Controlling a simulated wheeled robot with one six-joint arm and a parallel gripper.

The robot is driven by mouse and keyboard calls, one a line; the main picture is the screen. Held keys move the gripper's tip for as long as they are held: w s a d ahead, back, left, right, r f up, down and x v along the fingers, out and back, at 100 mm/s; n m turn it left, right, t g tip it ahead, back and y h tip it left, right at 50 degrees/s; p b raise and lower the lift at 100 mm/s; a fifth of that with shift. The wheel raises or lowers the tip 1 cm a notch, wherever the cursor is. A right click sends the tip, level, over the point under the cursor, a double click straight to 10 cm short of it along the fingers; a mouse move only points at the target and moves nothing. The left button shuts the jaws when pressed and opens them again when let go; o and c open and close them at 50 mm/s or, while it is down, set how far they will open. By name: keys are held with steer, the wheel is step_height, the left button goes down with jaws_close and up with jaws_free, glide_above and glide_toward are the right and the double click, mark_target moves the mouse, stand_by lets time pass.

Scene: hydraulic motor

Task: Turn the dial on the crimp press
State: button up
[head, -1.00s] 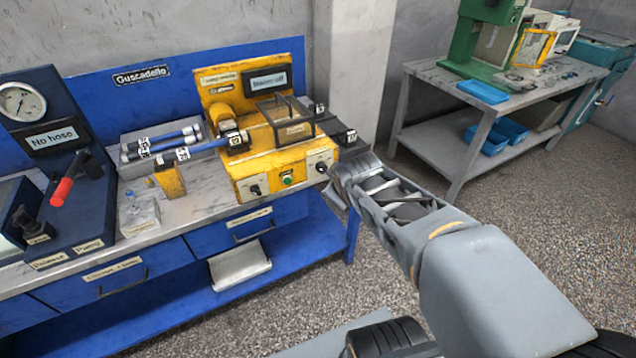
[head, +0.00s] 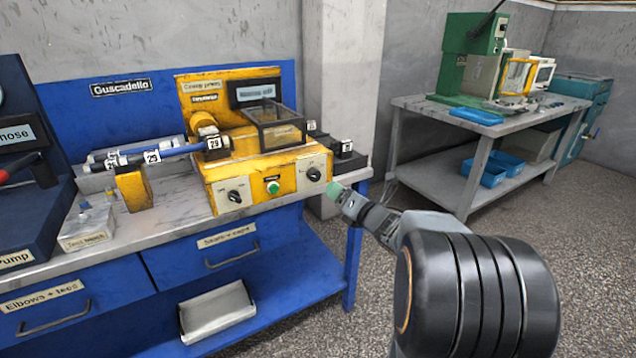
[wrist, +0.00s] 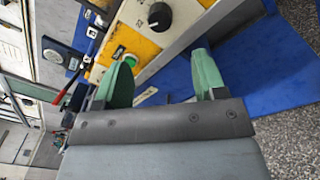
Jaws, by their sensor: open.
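The yellow crimp press (head: 255,165) stands on the bench with a screen and a clear-sided guard on top. Its front has a left black dial (head: 233,196), a green button (head: 273,187) and a right black dial (head: 313,174), both dials on white plates. My gripper (head: 337,190) is just right of and below the right dial, apart from it; the head view shows its green fingertips only small. In the wrist view my gripper (wrist: 163,75) has its two green fingers spread with nothing between them. A black dial (wrist: 159,16) lies beyond the fingertips, near the top edge.
A blue hose (head: 180,151) lies left of the press, its end at the press. A small block (head: 347,148) sits right of the press. A second table (head: 440,113) with a green machine stands at the back right. Open floor lies between.

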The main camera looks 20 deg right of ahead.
mark_target(317, 176)
steer(key=w, duration=0.3)
steer(key=w+a, duration=0.1)
steer(key=w, duration=0.3)
steer(key=w+a, duration=0.1)
steer(key=w, duration=0.2)
steer(key=shift+w+b, duration=0.3)
steer(key=shift+b, duration=0.05)
steer(key=c, duration=0.9)
